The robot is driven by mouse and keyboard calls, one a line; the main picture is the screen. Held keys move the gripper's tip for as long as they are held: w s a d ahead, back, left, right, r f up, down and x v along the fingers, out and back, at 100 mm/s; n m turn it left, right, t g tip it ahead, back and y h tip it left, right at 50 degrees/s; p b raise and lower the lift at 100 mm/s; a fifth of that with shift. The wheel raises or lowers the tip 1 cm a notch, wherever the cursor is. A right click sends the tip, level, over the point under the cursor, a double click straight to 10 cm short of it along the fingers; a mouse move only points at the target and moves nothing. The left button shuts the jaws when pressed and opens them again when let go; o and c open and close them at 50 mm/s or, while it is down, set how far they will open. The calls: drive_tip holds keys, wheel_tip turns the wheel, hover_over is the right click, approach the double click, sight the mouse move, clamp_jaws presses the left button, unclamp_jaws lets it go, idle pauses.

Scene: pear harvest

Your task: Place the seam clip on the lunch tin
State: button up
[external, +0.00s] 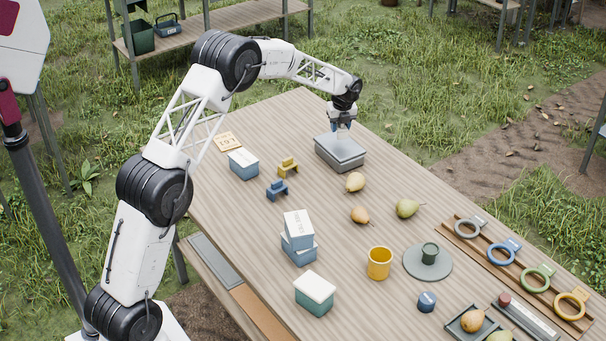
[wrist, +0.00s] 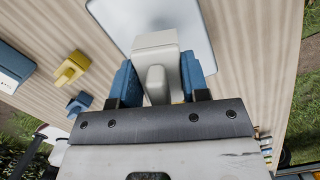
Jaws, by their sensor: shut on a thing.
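The lunch tin (external: 340,158) is a grey lidded box at the far end of the table; part of its lid (wrist: 198,30) shows in the wrist view. My gripper (external: 342,127) is directly over the tin, pointing down. In the wrist view its blue fingers (wrist: 158,82) are shut on a pale grey clip (wrist: 155,45), which I take as the seam clip. The clip is over the lid; I cannot tell whether it touches. In the external view the clip is mostly hidden by the fingers.
A yellow clip (external: 288,168) and a blue clip (external: 277,190) lie left of the tin, near a blue box (external: 244,164). Pears (external: 355,182) lie in front of it. Stacked boxes (external: 298,241), a yellow mug (external: 379,263) and a ring rack (external: 510,267) stand nearer the camera.

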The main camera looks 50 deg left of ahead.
sight(339, 143)
drive_tip(key=shift+f, duration=1.75)
drive_tip(key=shift+f, duration=0.2)
drive_tip(key=o, duration=0.9)
drive_tip(key=shift+r, duration=0.2)
drive_tip(key=r, duration=0.4)
drive_tip(key=d+r, duration=0.1)
drive_tip(key=r, duration=0.6)
drive_tip(key=shift+s+d+r, duration=0.3)
drive_tip(key=shift+s, duration=0.05)
drive_tip(key=shift+r, duration=0.15)
drive_tip(key=shift+d, duration=0.1)
